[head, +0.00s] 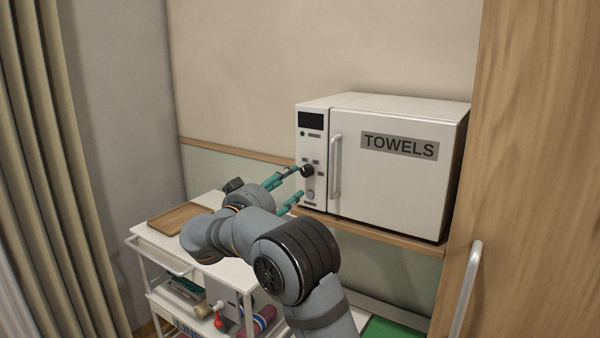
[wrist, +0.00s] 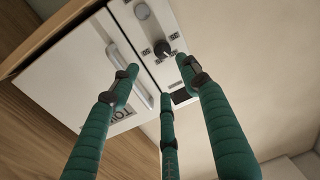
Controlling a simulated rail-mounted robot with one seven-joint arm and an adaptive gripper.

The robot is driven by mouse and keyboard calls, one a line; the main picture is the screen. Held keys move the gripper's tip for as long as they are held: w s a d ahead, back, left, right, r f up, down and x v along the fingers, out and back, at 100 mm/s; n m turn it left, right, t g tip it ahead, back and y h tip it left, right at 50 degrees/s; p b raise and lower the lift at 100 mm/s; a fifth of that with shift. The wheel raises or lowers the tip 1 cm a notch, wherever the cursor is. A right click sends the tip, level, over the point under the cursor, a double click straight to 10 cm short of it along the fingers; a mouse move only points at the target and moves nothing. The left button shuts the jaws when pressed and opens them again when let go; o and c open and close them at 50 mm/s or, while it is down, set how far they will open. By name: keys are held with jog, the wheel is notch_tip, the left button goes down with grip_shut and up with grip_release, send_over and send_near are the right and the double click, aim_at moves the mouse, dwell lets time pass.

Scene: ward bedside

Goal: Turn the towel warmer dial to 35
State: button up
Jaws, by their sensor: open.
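The white towel warmer (head: 400,190) stands on a wooden shelf. Its black dial (head: 307,171) is on the narrow control panel at the left. The dial also shows in the wrist view (wrist: 162,49), with small labels around it that are too small to read. My gripper (head: 300,181) is open and empty, its green fingers pointing at the panel close to the dial. In the wrist view my gripper (wrist: 160,70) has its fingertips spread, with the dial between and beyond them. I cannot tell whether any finger touches the panel. The dark display (head: 311,121) shows no readable number.
The warmer's door handle (head: 336,166) stands out just right of the dial. A round silver knob (head: 310,195) is below the dial. A white cart (head: 206,200) with a wooden tray (head: 178,217) is below left. A wooden door (head: 535,160) fills the right side.

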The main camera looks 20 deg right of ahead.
aim_at(305, 171)
jog(key=p+x, duration=0.2)
jog(key=x, duration=0.2)
jog(key=p+x, duration=0.2)
jog(key=x, duration=0.3)
jog(key=shift+w+a+f+p, duration=0.1)
jog(key=shift+w+a+p, duration=0.1)
jog(key=shift+w+p, duration=0.15)
jog(key=shift+w+d+f, duration=0.15)
jog(key=shift+w+d, duration=0.15)
jog(key=shift+d, duration=0.15)
jog(key=shift+c, duration=1.2)
jog(key=shift+a, duration=0.1)
jog(key=c, duration=0.9)
